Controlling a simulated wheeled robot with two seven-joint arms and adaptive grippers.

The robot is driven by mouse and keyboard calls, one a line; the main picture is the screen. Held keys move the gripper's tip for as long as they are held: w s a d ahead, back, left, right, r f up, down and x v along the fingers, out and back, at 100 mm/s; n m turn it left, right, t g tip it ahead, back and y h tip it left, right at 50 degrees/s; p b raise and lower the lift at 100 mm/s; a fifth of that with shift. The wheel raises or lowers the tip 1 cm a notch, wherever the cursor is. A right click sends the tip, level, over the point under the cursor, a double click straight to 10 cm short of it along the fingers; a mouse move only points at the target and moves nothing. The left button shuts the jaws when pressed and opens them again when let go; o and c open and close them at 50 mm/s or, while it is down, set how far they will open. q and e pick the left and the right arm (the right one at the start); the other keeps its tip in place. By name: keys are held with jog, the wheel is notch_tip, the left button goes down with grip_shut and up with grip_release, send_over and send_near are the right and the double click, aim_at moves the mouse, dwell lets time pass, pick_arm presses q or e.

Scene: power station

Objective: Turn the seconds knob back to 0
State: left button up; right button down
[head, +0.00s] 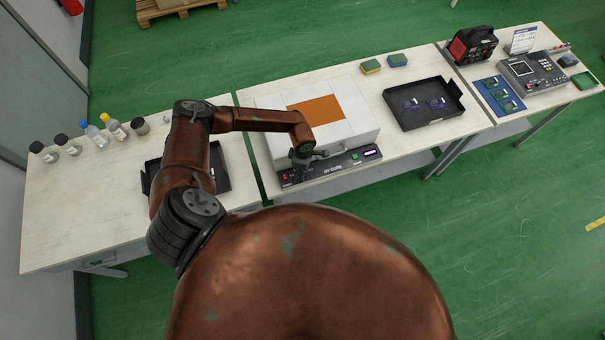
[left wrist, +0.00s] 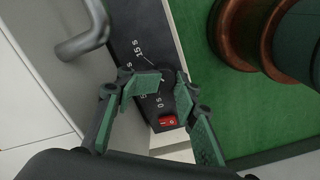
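The grey-white UV curing unit (head: 362,125) stands on the middle table, with a dark control panel (head: 330,168) along its front. In the left wrist view the panel (left wrist: 137,22) carries printed second marks, with "15 s" and "0 s" readable. The dark seconds knob (left wrist: 168,75) sits between these marks, mostly hidden by my fingertips, so its exact setting is unclear. My left gripper (head: 301,162) is over the panel's left part. Its green fingertips (left wrist: 169,80) are close together on both sides of the knob and appear shut on it. My right gripper is out of view.
A red rocker switch (left wrist: 167,121) is close to the fingers. A grey handle (left wrist: 84,40) projects from the unit nearby. A black tray (head: 424,104) with parts lies right of the unit. Several bottles (head: 96,135) stand on the left table.

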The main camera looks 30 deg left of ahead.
pick_arm(q)
jog(key=o, duration=0.3)
jog(key=shift+w, duration=0.1)
jog(key=shift+o, duration=0.5)
jog(key=shift+s, duration=0.2)
notch_tip(320, 180, up, 12)
jog(key=shift+d, duration=0.15)
jog(key=shift+c, duration=0.2)
